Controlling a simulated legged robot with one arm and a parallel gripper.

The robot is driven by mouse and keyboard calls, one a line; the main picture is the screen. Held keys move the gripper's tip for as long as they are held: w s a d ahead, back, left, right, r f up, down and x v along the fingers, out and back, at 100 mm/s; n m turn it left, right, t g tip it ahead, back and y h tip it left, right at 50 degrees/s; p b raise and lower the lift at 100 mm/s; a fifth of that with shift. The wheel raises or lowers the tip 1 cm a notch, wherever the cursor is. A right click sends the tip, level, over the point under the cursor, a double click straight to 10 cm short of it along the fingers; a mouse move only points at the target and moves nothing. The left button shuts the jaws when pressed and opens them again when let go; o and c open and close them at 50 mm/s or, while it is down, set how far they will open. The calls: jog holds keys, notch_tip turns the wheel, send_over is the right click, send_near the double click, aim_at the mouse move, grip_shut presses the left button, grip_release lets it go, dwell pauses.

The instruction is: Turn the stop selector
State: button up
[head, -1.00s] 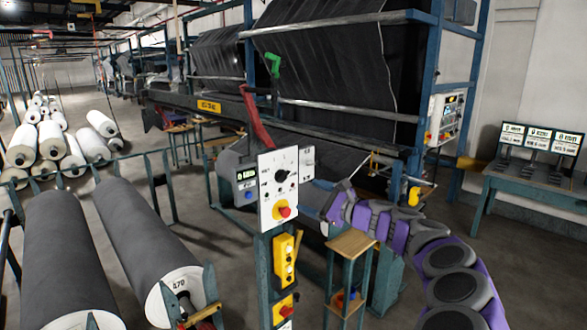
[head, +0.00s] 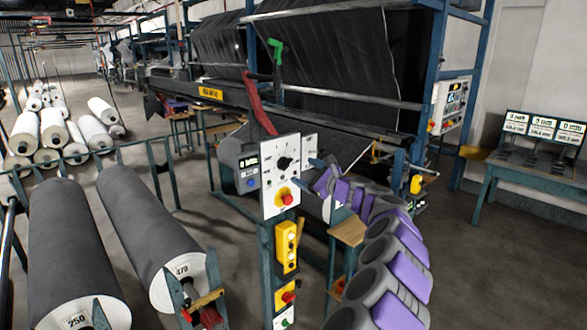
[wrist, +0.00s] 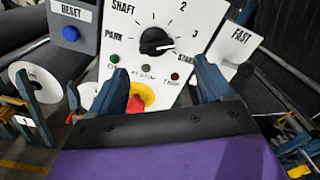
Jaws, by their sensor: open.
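The white control panel (head: 282,174) stands on a teal post. Low on it is a red selector on a yellow round base (head: 287,198). In the wrist view the red selector (wrist: 136,104) shows between my fingers, its lower part hidden by my gripper's body. A black rotary knob (wrist: 156,41) sits above it among the marks SHAFT, PARK, 2 and 3; its white pointer points right. My gripper (wrist: 138,82) is open, with one blue finger on each side of the red selector. Contact with it cannot be told. In the head view my gripper (head: 322,180) is just right of the panel.
A blue RESET button (wrist: 71,33) is on a grey box to the left, and a FAST plate (wrist: 229,47) is to the right. A yellow button box (head: 287,247) hangs below the panel. A wooden-topped stand (head: 347,232) is right of the post. Grey rolls (head: 82,250) lie at left.

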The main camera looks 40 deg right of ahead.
aim_at(289, 166)
jog(key=w, duration=0.3)
jog(key=shift+w+a, duration=0.15)
jog(key=shift+a, duration=0.25)
jog(key=shift+w+a, duration=0.1)
jog(key=shift+w, duration=0.65)
jog(key=shift+w+r, duration=0.1)
jog(key=shift+w, duration=0.55)
jog(key=c, duration=1)
